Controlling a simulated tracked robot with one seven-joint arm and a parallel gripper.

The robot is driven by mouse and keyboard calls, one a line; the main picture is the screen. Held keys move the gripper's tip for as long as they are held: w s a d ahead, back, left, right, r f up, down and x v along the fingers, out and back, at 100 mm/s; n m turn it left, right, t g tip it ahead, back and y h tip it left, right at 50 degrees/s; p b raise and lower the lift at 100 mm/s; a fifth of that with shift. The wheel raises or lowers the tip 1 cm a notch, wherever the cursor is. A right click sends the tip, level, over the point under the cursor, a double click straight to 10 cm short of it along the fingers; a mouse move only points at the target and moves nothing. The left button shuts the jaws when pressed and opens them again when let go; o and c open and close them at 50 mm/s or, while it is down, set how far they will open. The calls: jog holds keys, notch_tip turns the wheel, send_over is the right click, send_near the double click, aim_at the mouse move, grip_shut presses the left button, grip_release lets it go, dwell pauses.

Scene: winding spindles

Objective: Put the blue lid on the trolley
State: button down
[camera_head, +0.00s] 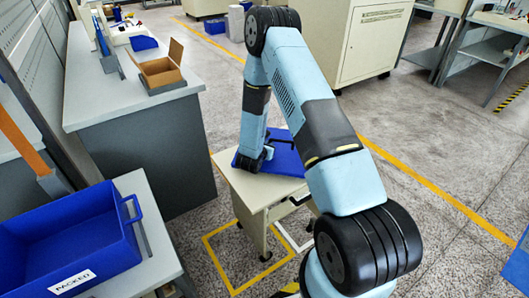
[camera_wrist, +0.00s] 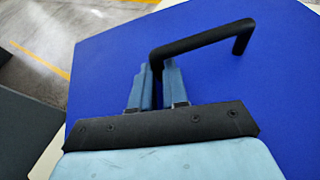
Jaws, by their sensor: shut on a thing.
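The blue lid (camera_head: 286,160) is a flat blue panel over the top of the small cream trolley (camera_head: 247,190) in the head view. I cannot tell whether it rests on the trolley or hangs just above it. In the wrist view the lid (camera_wrist: 110,65) fills most of the picture, with a black bar handle (camera_wrist: 205,38) across it. My gripper (camera_wrist: 160,72) is shut on the handle near its left end. My arm hides part of the lid and trolley in the head view.
A grey-topped bench (camera_head: 95,95) with an open cardboard box (camera_head: 158,68) stands left of the trolley. A blue crate labelled PACKED (camera_head: 110,240) is at the front left. A cream cabinet (camera_head: 372,40) stands behind. Open floor lies right of the trolley.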

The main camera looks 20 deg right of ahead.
jog(key=shift+w+f, duration=0.1)
jog(key=shift+f, duration=1.4)
jog(key=c, duration=1.1)
grip_release()
